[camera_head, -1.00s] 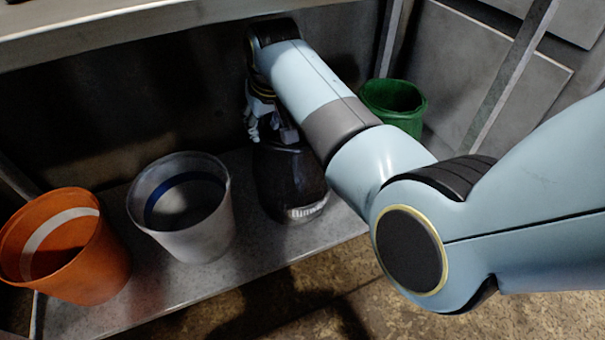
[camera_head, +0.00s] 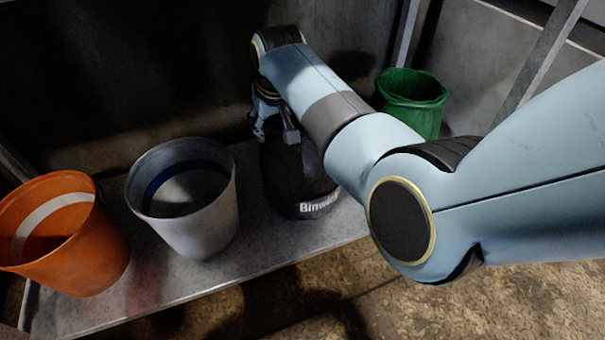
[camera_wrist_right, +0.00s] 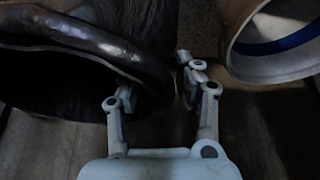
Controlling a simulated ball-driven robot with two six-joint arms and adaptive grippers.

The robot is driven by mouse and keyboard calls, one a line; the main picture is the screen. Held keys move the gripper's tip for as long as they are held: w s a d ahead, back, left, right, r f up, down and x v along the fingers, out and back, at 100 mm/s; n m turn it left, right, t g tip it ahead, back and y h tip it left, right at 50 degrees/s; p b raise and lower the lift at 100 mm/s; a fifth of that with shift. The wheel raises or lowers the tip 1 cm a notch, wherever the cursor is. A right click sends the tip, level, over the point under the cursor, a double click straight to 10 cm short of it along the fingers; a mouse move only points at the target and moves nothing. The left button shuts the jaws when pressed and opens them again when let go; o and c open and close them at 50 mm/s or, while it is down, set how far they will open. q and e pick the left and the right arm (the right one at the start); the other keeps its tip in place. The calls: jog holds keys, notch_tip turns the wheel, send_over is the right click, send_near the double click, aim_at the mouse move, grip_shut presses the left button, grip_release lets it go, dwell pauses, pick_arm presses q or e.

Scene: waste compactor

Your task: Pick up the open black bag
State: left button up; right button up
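The open black bag (camera_head: 290,182) stands upright on the metal shelf (camera_head: 220,268), with pale lettering near its base. My right gripper (camera_head: 275,122) is at its top edge on the left side, and my arm covers part of the bag. In the right wrist view the bag's mouth (camera_wrist_right: 70,92) opens at the left. My right gripper (camera_wrist_right: 157,84) has its fingers spread apart there. One finger is inside the mouth and the other outside, with the rim between them. I cannot tell whether either finger touches it. My left gripper is not in view.
A grey bin with a blue band (camera_head: 205,222) stands left of the bag; it also shows in the right wrist view (camera_wrist_right: 245,62). An orange bin (camera_head: 95,260) is farther left. A green-lined bin (camera_head: 415,112) stands to the right, behind my arm. A wall backs the shelf.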

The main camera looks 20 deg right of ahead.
jog(key=shift+r, duration=0.1)
grip_shut()
jog(key=shift+r, duration=0.1)
dwell(0.5)
